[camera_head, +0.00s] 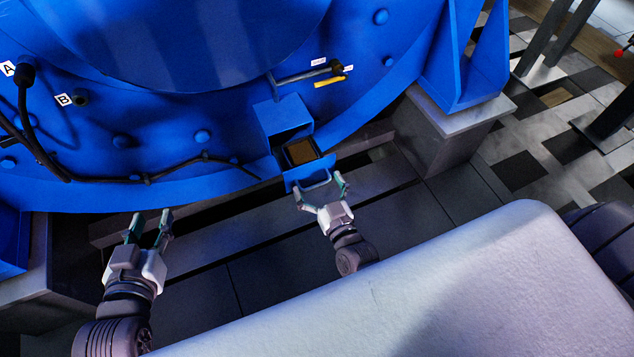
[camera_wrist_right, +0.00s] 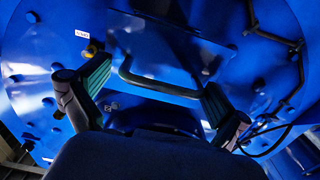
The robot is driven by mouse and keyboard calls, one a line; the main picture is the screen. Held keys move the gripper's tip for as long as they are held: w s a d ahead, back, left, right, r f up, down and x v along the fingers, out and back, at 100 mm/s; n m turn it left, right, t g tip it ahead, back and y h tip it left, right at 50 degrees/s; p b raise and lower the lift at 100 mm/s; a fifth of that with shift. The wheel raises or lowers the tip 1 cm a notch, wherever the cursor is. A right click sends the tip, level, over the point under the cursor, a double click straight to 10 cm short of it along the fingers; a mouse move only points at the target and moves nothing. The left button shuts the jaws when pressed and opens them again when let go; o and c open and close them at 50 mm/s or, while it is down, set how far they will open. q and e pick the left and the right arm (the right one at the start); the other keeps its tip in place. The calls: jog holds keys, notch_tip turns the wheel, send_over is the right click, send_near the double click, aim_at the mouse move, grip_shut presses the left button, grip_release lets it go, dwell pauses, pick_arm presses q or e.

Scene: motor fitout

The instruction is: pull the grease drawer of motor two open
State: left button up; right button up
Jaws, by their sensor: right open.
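The grease drawer (camera_head: 305,165) sticks out of its blue housing (camera_head: 287,117) on the motor's lower front, and brown grease shows in its open top. Its front carries a bar handle (camera_head: 314,184), which also crosses the right wrist view (camera_wrist_right: 160,84). My right gripper (camera_head: 321,190) is open, with one finger on each side of the handle. In the right wrist view its fingers (camera_wrist_right: 155,92) stand wide apart around the handle's ends; whether they touch it I cannot tell. My left gripper (camera_head: 150,226) is away to the left, its fingers parted and empty, below the motor's rim.
A black cable (camera_head: 150,178) runs along the motor to the left of the drawer, with ports labelled A and B (camera_head: 80,97). A rod with a yellow tag (camera_head: 330,80) sits above the drawer. A grey foot block (camera_head: 445,130) stands to the right.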

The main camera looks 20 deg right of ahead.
jog(key=s, duration=1.2)
jog(key=shift+d, duration=0.2)
